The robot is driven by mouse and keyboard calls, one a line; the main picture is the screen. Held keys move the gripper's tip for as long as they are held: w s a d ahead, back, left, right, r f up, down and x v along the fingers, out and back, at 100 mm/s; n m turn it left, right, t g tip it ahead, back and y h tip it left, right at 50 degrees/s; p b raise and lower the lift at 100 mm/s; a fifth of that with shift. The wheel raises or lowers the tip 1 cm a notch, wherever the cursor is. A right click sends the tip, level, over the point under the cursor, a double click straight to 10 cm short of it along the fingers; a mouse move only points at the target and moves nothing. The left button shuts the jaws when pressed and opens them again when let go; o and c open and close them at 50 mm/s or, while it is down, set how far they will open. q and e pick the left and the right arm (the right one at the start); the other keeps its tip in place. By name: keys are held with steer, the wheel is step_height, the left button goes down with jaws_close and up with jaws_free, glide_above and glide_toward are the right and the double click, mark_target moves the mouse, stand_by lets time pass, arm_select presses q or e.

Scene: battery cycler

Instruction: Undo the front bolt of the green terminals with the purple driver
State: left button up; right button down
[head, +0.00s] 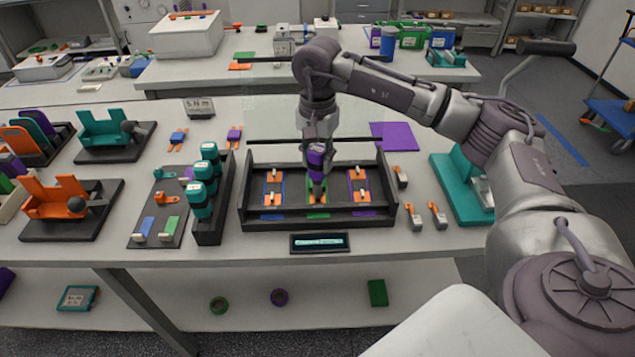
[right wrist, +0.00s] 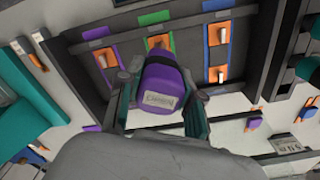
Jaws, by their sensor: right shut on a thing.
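My right gripper (head: 317,146) is shut on the purple driver (head: 316,160), which it holds upright, tip down, over the middle of the black tray (head: 385,212). In the right wrist view the purple driver (right wrist: 168,82) sits between the two fingers. The green terminals (head: 318,215) are in the middle lane, with orange metal parts; part of the lane also shows in the right wrist view (right wrist: 155,18). The driver and gripper cover much of this lane. The front bolt is hidden at the driver's tip, and I cannot tell if they touch. My left gripper is out of view.
Blue terminals (head: 272,216) lie in the tray's left lane and purple ones (head: 363,213) in its right lane. A black rack (head: 208,232) with teal-topped tools stands left of the tray. Loose orange-and-grey parts (head: 415,216) lie at right.

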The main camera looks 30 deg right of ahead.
steer(key=shift+n, duration=0.3)
steer(key=shift+n+b, duration=0.35)
steer(key=shift+n, duration=0.95)
steer(key=shift+n+b, duration=0.35)
steer(key=shift+n, duration=1.15)
